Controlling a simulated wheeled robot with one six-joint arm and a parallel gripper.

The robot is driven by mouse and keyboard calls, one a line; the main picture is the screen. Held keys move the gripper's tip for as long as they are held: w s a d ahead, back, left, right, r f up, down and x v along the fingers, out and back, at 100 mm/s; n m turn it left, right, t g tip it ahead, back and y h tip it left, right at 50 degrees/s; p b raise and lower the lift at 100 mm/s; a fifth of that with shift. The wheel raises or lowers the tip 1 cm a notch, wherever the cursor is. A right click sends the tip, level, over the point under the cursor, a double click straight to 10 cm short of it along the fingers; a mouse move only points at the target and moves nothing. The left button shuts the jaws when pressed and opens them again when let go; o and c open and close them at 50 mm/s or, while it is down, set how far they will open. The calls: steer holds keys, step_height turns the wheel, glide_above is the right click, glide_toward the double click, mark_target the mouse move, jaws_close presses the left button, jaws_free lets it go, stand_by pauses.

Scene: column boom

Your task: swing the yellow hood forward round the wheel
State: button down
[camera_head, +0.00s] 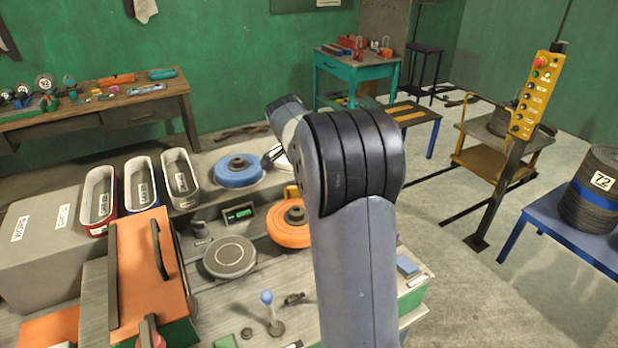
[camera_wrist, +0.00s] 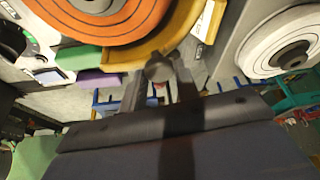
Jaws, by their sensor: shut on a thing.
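In the wrist view, the orange wheel (camera_wrist: 95,15) fills the upper left. The yellow hood (camera_wrist: 170,42) curves round its lower right rim. A dark round knob (camera_wrist: 158,70) sits at the hood's outer edge. My gripper (camera_wrist: 158,80) is shut on this knob, with one finger on each side. In the head view, the orange wheel (camera_head: 287,224) lies left of my arm. A small yellow piece (camera_head: 291,192) shows behind the wheel, perhaps part of the hood. My arm hides the gripper and most of the hood there.
A blue wheel (camera_head: 238,170) and a grey disc (camera_head: 229,258) lie near the orange wheel. A white wheel (camera_wrist: 284,42) is at the right of the wrist view. A blue-knobbed lever (camera_head: 268,302) stands in front. Three trays and an orange lid (camera_head: 145,270) are at left.

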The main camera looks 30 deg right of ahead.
steer(key=shift+s+d+f+m, duration=0.1)
steer(key=shift+s+m, duration=0.15)
steer(key=shift+m, duration=0.15)
steer(key=c, duration=1.1)
jaws_free()
steer(key=b+v, duration=0.1)
steer(key=v, duration=1)
steer(key=shift+w, duration=0.1)
steer(key=shift+d+f, duration=0.1)
steer(key=shift+f, duration=0.1)
